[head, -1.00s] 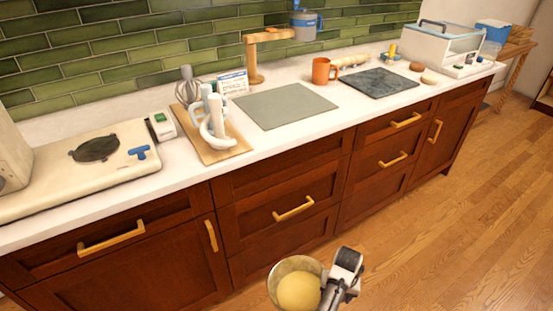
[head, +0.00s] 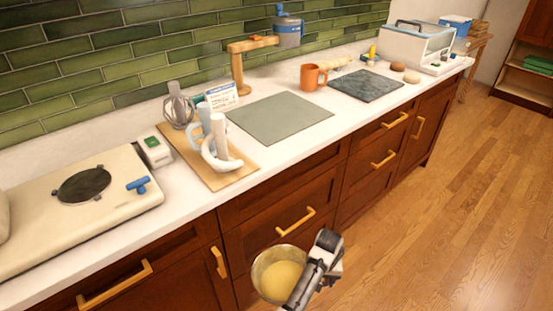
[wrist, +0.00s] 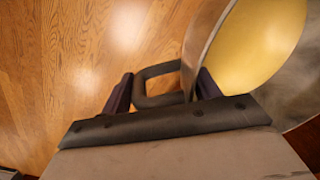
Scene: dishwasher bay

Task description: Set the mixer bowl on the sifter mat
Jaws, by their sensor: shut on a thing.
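The mixer bowl (head: 268,261) is metal with pale yellow contents, held in front of the cabinets below counter height. It also fills the upper right of the wrist view (wrist: 203,40). My gripper (head: 318,265) is shut on its dark loop handle (wrist: 160,71), between the two fingers in the wrist view. The bowl looks roughly upright. The grey-green mat (head: 278,118), which I take as the sifter mat, lies flat and empty on the counter. A wooden stand (head: 240,70) at its back left carries the blue-grey sifter (head: 288,30).
Left of the mat, a wooden board (head: 215,178) holds a white mixer attachment and a whisk. An orange mug (head: 312,77) and a dark slate (head: 366,85) are to its right. The counter's front edge lies between bowl and mat.

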